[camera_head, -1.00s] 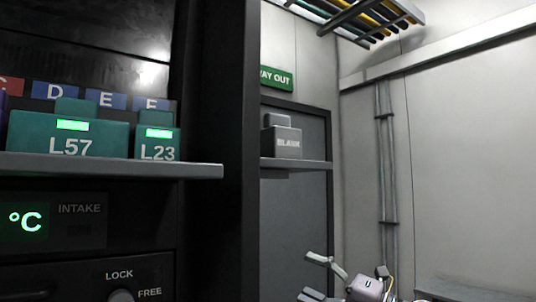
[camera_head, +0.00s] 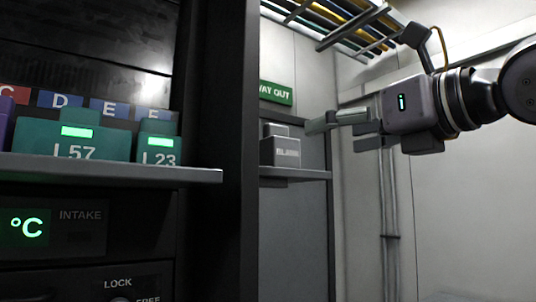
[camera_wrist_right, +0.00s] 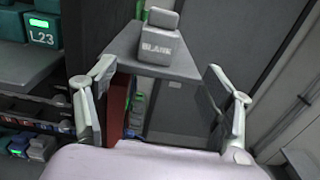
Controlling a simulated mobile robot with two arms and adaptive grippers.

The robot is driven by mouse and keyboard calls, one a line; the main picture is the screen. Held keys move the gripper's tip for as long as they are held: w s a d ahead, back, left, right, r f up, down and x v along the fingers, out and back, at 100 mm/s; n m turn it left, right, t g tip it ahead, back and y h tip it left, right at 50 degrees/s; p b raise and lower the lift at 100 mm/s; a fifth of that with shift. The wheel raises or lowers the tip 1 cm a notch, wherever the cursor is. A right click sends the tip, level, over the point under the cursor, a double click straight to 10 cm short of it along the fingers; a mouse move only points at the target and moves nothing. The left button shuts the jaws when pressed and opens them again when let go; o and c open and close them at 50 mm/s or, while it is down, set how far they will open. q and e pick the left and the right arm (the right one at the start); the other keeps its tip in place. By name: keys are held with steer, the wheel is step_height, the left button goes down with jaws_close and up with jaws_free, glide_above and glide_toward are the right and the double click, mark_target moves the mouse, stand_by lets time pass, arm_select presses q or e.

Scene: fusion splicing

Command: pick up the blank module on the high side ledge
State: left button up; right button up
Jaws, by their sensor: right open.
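The blank module (camera_head: 282,151) is a grey block with a smaller top part and the word BLANK on its front. It stands upright on the high side ledge (camera_head: 300,175), beside the dark rack post. My right gripper (camera_head: 335,128) is open and empty, to the right of the module and slightly higher in the head view. In the right wrist view the module (camera_wrist_right: 160,42) sits on the ledge (camera_wrist_right: 124,48), ahead of and between the spread fingers (camera_wrist_right: 160,108), apart from them. My left gripper is not in view.
Teal modules L57 (camera_head: 72,142) and L23 (camera_head: 158,150) stand on the rack shelf (camera_head: 110,170) at left. The dark rack post (camera_head: 225,150) separates that shelf from the ledge. A cable tray (camera_head: 330,20) hangs overhead. A green sign (camera_head: 276,93) is on the wall behind.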

mark_target(288, 145)
steer(key=p+x, duration=0.3)
steer(key=x, duration=0.6)
steer(key=shift+r+p, duration=0.15)
steer(key=shift+p, duration=0.15)
steer(key=shift+w+a, duration=0.35)
steer(key=shift+w, duration=0.05)
steer(key=p+x, duration=0.4)
steer(key=shift+w+a, duration=0.2)
steer(key=shift+w, duration=0.05)
steer(key=shift+w+a, duration=0.25)
steer(key=shift+w, duration=0.05)
steer(key=shift+d, duration=0.1)
steer(key=shift+s, duration=0.1)
steer(key=shift+c, duration=0.7)
steer(key=c, duration=1.2)
steer(key=shift+o, duration=0.2)
